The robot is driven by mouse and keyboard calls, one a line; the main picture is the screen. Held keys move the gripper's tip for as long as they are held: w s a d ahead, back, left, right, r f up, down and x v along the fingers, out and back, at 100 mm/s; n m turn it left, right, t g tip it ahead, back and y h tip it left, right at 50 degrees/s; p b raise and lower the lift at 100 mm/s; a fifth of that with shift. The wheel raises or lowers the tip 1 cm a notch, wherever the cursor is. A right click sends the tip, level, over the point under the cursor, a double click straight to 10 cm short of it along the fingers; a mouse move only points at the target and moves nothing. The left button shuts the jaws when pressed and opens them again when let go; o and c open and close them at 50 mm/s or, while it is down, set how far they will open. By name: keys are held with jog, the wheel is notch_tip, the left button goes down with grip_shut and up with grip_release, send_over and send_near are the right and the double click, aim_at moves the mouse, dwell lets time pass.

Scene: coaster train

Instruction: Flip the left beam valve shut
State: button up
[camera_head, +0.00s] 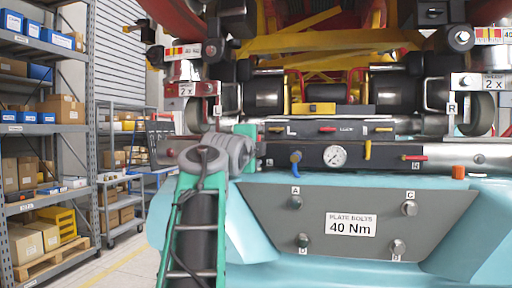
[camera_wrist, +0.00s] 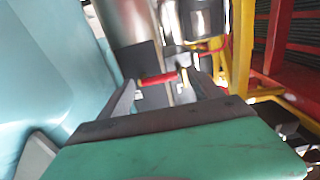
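My gripper (camera_wrist: 160,84) is open in the wrist view, its two dark fingers apart. A red handle (camera_wrist: 158,78) lies across the gap by the fingertips; I cannot tell whether they touch it. In the head view my green gripper body (camera_head: 245,140) is at the left end of the dark valve beam (camera_head: 312,155), and its fingertips cannot be made out. Another red lever (camera_head: 415,157) lies flat at the beam's right end. Which lever is the left beam valve is not certain.
The beam also carries a pressure gauge (camera_head: 335,156), a blue lever (camera_head: 296,158) and a hanging yellow lever (camera_head: 367,150). Below is a grey bolt plate (camera_head: 350,248) on a pale blue body. Shelves (camera_head: 45,130) stand left, beside open floor.

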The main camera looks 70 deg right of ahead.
jog(key=shift+o, duration=0.7)
jog(key=shift+a, duration=0.3)
jog(key=a, duration=0.2)
jog(key=a+b, duration=0.1)
jog(key=a, duration=0.1)
jog(key=s+a+b, duration=0.1)
jog(key=a, duration=0.1)
jog(key=shift+a, duration=0.2)
jog(key=shift+s+a, duration=0.1)
jog(key=shift+a, duration=0.3)
jog(key=shift+r, duration=0.1)
